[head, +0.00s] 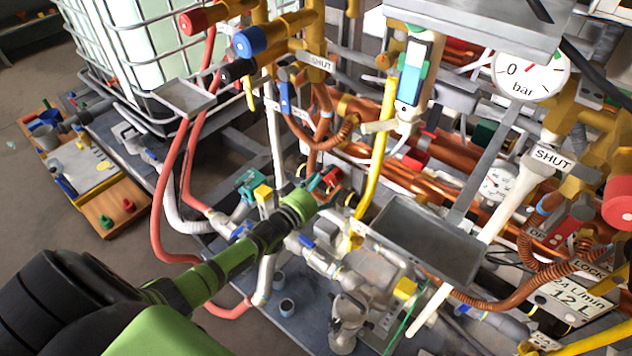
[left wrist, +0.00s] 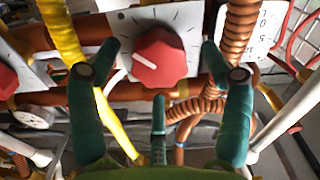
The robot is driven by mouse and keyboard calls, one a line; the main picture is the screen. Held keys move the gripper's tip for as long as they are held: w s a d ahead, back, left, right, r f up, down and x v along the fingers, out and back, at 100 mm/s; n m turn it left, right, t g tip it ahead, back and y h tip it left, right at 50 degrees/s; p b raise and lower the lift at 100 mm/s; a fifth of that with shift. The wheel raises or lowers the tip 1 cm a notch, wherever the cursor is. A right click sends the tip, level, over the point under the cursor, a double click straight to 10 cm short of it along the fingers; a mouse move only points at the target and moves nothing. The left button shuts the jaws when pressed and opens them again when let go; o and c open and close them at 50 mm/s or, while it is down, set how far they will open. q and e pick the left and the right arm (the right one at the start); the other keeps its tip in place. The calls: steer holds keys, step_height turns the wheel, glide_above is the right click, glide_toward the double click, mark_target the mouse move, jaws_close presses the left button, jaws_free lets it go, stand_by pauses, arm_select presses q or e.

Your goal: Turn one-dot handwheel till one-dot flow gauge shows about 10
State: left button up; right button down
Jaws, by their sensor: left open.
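A red handwheel (left wrist: 160,57) with a white pointer line sits on a pale plate with dark tick marks in the left wrist view. A small dark spot shows on the plate's upper left; I cannot be sure it is the one-dot mark. My left gripper (left wrist: 160,75) is open, its green fingers spread left, right and below the handwheel, with no clear contact. In the head view the left gripper (head: 322,184) reaches in among the copper pipes, largely covering the handwheel. A white scale with digits (left wrist: 263,28) stands right of it, cut off; its reading is unclear. My right gripper is out of view.
A yellow hose (head: 379,155) and a coiled copper pipe (left wrist: 238,50) run close beside the fingers. A grey tray (head: 425,238) is to the right. A round bar gauge (head: 530,74) and red, blue and black valve knobs are higher up. Another red knob (left wrist: 6,79) is at left.

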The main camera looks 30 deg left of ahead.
arm_select(q)
steer(key=s+a, duration=0.1)
steer(key=s, duration=1)
steer(key=shift+s+a, duration=0.3)
steer(key=s+d+f+m+g+y+p, duration=0.15)
steer(key=s+f+g, duration=0.25)
steer(key=s+f, duration=0.5)
steer(key=s+f+g+y+p, duration=0.15)
steer(key=s+f+g, duration=0.3)
steer(key=f, duration=0.95)
steer(key=s+d+f+m+g+p, duration=0.1)
steer(key=s+d+f+g, duration=0.1)
steer(key=s, duration=0.6)
steer(key=s+d+f+m+g+p, duration=0.1)
steer(key=s+d+f+g, duration=0.2)
steer(key=s, duration=0.6)
steer(key=s+d+f+m+g+p, duration=0.1)
steer(key=s+d+f+g, duration=0.1)
steer(key=s, duration=0.6)
step_height(320, 180, down, 3)
steer(key=shift+s+d+r+m+g, duration=0.2)
steer(key=shift+s+m+g, duration=0.15)
steer(key=shift+g, duration=0.3)
